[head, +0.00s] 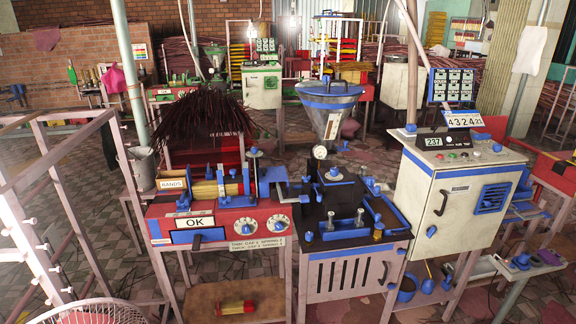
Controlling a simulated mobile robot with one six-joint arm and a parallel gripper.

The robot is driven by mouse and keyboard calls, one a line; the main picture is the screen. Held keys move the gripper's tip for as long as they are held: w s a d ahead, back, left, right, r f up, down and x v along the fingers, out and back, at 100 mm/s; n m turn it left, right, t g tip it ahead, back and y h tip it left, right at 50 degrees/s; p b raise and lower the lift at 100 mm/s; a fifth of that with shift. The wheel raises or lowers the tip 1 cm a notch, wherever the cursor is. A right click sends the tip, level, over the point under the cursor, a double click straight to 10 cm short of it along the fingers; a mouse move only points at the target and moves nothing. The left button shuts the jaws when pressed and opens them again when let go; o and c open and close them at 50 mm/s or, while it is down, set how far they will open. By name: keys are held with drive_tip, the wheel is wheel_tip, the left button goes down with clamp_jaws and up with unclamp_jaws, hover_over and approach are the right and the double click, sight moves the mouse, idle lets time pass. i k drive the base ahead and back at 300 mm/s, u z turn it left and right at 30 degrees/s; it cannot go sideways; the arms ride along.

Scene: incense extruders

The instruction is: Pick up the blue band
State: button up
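A sign reading BANDS (171,184) stands at the left end of the red machine table (160,226). A small blue piece (183,201) sits just right of and below the sign. It may be the blue band, but it is too small to tell. Many other small blue parts lie on the machines, so I cannot single out the band for certain. Yellowish sticks (206,190) lie beside the sign. My gripper is not in view.
A dark incense bundle (203,125) fans out behind the red table. A red and yellow bundle (236,307) lies on the low shelf. A grey control cabinet (457,205) stands right, a metal frame (50,160) left. Tiled floor (125,262) shows between the frame and table.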

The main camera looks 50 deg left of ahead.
sight(209, 175)
drive_tip(key=u, duration=1.55)
drive_tip(key=i, duration=2.15)
drive_tip(key=u, duration=1.05)
